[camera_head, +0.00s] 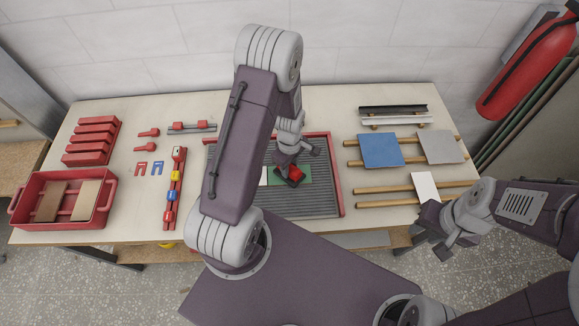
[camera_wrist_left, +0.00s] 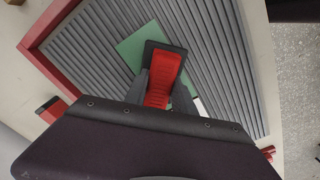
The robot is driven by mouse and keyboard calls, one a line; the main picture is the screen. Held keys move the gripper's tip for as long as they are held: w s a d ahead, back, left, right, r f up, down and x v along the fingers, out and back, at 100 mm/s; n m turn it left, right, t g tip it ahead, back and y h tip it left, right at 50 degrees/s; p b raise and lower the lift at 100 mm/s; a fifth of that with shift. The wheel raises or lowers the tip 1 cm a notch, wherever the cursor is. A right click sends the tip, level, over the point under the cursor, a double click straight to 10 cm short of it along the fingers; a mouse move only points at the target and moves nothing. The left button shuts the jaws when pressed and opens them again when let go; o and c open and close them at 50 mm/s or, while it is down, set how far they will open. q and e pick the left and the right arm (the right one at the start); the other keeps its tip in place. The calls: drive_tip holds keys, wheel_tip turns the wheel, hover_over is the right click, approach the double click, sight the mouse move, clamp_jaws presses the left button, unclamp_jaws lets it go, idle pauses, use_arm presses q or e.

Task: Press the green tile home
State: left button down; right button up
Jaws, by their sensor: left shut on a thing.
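The green tile (camera_head: 306,172) lies on the grey ribbed bed of the red-rimmed tray (camera_head: 341,190), partly hidden by my left gripper. It also shows in the left wrist view (camera_wrist_left: 132,47). My left gripper (camera_head: 290,178) is shut on a red block with a dark base (camera_wrist_left: 166,72). The block is over the green tile and covers part of it; I cannot tell whether they touch. A white tile (camera_head: 264,176) lies left of the green one, mostly hidden by my arm. My right gripper (camera_head: 436,232) is open and empty at the table's front right.
Blue (camera_head: 380,150), grey (camera_head: 440,147) and white (camera_head: 425,187) tiles rest on wooden rails at right. Dark and white strips (camera_head: 394,112) lie at the back.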

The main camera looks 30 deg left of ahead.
use_arm(q)
drive_tip(key=shift+r+p, duration=2.7)
drive_tip(key=shift+r, duration=0.35)
drive_tip(key=shift+f, duration=0.1)
